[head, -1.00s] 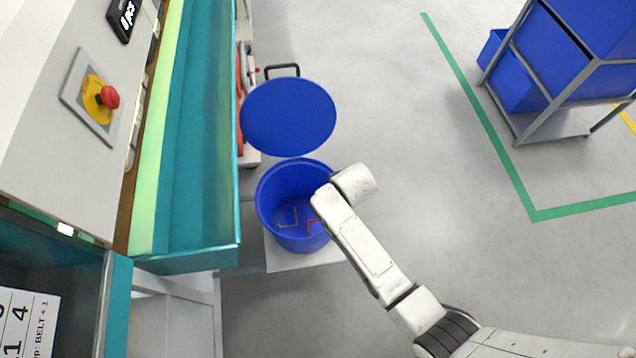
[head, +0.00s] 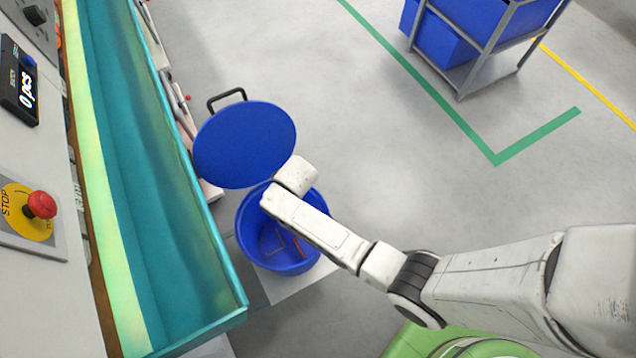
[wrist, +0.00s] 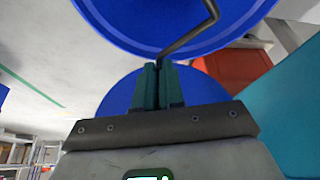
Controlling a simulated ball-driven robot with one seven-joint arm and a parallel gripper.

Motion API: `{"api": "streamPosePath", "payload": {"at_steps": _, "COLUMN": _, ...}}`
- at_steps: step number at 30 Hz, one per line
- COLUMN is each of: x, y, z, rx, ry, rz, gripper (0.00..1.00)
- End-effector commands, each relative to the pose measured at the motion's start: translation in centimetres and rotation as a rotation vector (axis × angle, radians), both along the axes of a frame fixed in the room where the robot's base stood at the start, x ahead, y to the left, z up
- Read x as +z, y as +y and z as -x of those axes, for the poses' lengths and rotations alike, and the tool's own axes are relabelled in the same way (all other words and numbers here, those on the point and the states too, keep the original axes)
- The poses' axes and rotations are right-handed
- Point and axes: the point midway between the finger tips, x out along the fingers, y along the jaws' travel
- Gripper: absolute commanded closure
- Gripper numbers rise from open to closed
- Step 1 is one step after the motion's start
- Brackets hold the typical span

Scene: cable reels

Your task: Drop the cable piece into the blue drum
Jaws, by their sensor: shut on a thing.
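The blue drum (head: 247,243) stands open below my arm, with its round blue lid (head: 245,145) raised behind it. In the wrist view, the teal fingers of my gripper (wrist: 158,82) are closed on a dark grey bent cable piece (wrist: 187,38). It sticks out past the fingertips across the drum (wrist: 120,32), and its far end leaves the frame. The lid (wrist: 118,95) lies behind the fingers there. In the head view my wrist overlaps the drum's upper rim, hiding the fingers and held piece. Thin grey and red bent pieces show inside the drum.
A long teal trough (head: 140,170) runs along the left, close to the drum and lid. A control panel with a red stop button (head: 41,204) is further left. A rack with blue bins (head: 440,40) stands at the upper right. The grey floor between is clear.

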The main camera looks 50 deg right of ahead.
Motion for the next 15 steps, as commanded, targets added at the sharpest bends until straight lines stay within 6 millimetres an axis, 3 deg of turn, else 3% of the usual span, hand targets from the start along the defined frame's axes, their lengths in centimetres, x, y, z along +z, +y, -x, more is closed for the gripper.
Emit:
{"api": "streamPosePath", "payload": {"at_steps": 1, "x": -1.2, "y": 0.0, "z": 0.0, "rx": 0.000, "ry": 0.000, "rz": 0.000, "gripper": 1.00}}
{"api": "streamPosePath", "payload": {"at_steps": 5, "x": -2.2, "y": 0.0, "z": 0.0, "rx": 0.000, "ry": -0.001, "rz": 0.000, "gripper": 1.00}}
{"api": "streamPosePath", "payload": {"at_steps": 15, "x": -2.3, "y": 0.0, "z": 0.0, "rx": 0.000, "ry": 0.000, "rz": 0.000, "gripper": 1.00}}
